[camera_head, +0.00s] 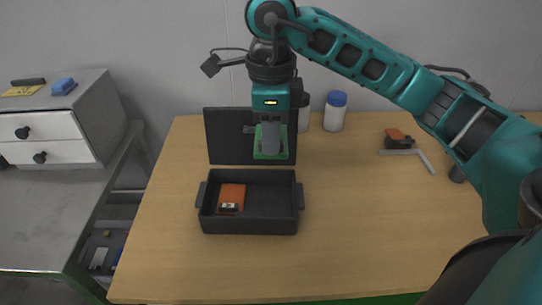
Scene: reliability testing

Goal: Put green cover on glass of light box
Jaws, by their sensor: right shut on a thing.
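My right gripper (271,146) is shut on a flat green cover (259,154) and holds it upright, with the fingers pointing down. The fingers hide the middle of the cover. Behind the cover is the raised dark lid (224,138) of an open black box (250,222) on the wooden table. The cover appears above the back edge of the box; its exact height cannot be told. Inside the box, at the left, lies an orange item (232,191) with a small pale part (229,208) at its front. No glass can be made out clearly. My left gripper is out of view.
A white bottle with a blue cap (334,112) stands behind the box to the right. An orange and black item (397,138) and an L-shaped grey tool (424,160) lie farther right. A drawer cabinet (50,122) stands on the grey bench at left. The wooden table (350,240) is clear in front.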

